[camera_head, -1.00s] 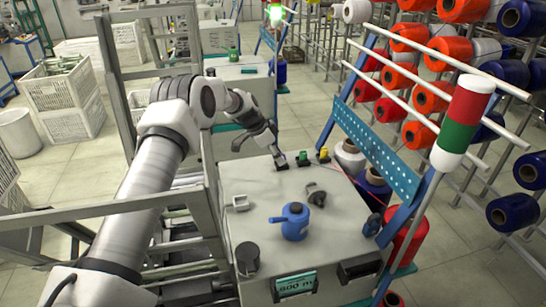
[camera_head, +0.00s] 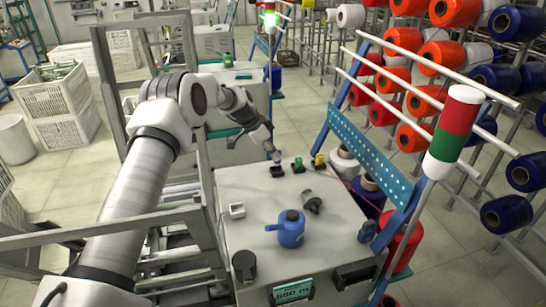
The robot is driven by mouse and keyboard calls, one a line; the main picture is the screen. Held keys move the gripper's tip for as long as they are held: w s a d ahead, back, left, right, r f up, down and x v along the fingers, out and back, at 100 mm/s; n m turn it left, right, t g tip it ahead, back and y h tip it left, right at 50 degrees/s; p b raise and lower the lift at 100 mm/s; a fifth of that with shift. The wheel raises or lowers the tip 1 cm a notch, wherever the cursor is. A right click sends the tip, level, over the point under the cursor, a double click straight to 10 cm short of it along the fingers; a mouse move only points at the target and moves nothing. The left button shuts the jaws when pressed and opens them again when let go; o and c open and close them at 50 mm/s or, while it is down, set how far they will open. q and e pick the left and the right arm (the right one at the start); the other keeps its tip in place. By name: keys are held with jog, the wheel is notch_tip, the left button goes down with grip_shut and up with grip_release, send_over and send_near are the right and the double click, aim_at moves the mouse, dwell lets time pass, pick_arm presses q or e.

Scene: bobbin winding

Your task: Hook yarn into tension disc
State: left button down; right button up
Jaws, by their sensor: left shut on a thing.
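My left gripper (camera_head: 274,154) is over the far end of the grey machine top (camera_head: 260,205), pointing down just above a small black block (camera_head: 277,171). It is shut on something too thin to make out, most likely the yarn. A thin red yarn (camera_head: 343,182) shows faintly near the right edge of the machine top. I cannot tell for sure which part is the tension disc; a dark grey round fitting (camera_head: 312,202) sits on the top. My right gripper is not in view.
A blue pot-like part (camera_head: 291,228), a black knob (camera_head: 244,265) and a pale bracket (camera_head: 236,211) stand on the machine top. Green (camera_head: 298,166) and yellow (camera_head: 319,160) pieces are right of the gripper. A perforated blue rail (camera_head: 372,153) rises at right.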

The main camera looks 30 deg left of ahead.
pick_arm(q)
jog(key=shift+r, duration=0.25)
jog(key=shift+f, duration=0.15)
jog(key=s+d+r+p, duration=0.3)
jog(key=d+r, duration=0.1)
jog(key=d, duration=0.4)
jog(key=s+d+r+p, duration=0.2)
jog(key=s+d+r, duration=0.15)
jog(key=d, duration=0.35)
jog(key=f+b, duration=0.1)
jog(key=f, duration=0.1)
jog(key=f+b, duration=0.1)
jog(key=f, duration=0.1)
jog(key=w+f+b, duration=0.1)
jog(key=f, duration=0.1)
jog(key=shift+f, duration=0.1)
